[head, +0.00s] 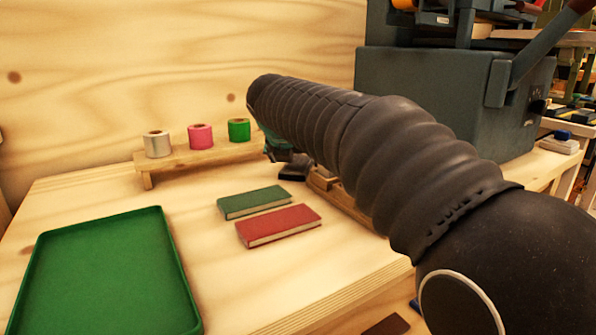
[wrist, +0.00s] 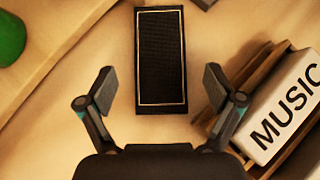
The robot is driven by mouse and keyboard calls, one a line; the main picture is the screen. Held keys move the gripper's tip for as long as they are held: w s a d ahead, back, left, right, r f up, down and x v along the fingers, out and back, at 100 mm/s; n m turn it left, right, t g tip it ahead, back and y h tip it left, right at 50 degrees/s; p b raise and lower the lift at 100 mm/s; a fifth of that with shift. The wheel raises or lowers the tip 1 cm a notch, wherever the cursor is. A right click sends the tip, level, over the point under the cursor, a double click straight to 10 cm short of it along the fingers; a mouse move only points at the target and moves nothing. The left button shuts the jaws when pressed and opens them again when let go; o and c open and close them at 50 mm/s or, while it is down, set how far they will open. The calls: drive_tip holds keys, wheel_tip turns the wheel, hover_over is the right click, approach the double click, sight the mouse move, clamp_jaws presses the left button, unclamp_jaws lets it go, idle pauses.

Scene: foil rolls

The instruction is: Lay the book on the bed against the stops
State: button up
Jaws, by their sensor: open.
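Two books lie flat on the wooden bench in the head view: a green one (head: 254,202) and a red one (head: 279,225) in front of it. Neither shows in the wrist view. My gripper (wrist: 159,90) is open and empty, its fingers spread wide over the bench. Just beyond the fingertips lies a dark flat rectangle (wrist: 160,55) with a thin pale border; I cannot tell what it is. In the head view my arm hides most of the gripper, at the bench's back right. I cannot make out a bed with stops.
A low wooden stand (head: 198,160) holds silver (head: 157,144), pink (head: 200,137) and green (head: 239,130) rolls. A green tray (head: 173,240) lies at the left. A wooden holder (wrist: 250,80) with a white "MUSIC" block (wrist: 286,110) is right of the gripper. A grey machine (head: 425,105) stands behind my arm.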

drive_tip(key=shift+x, duration=1.05)
drive_tip(key=c, duration=1.4)
drive_tip(key=shift+r, duration=0.2)
drive_tip(key=shift+r+p, duration=0.4)
drive_tip(key=shift+r, duration=0.2)
drive_tip(key=s, duration=0.4)
drive_tip(key=shift+s+a+f, duration=0.1)
drive_tip(key=shift+a, duration=0.3)
wheel_tip(320, 180, up, 14)
drive_tip(key=p, duration=0.4)
drive_tip(key=shift+f+p, duration=0.15)
drive_tip(key=shift+p, duration=0.15)
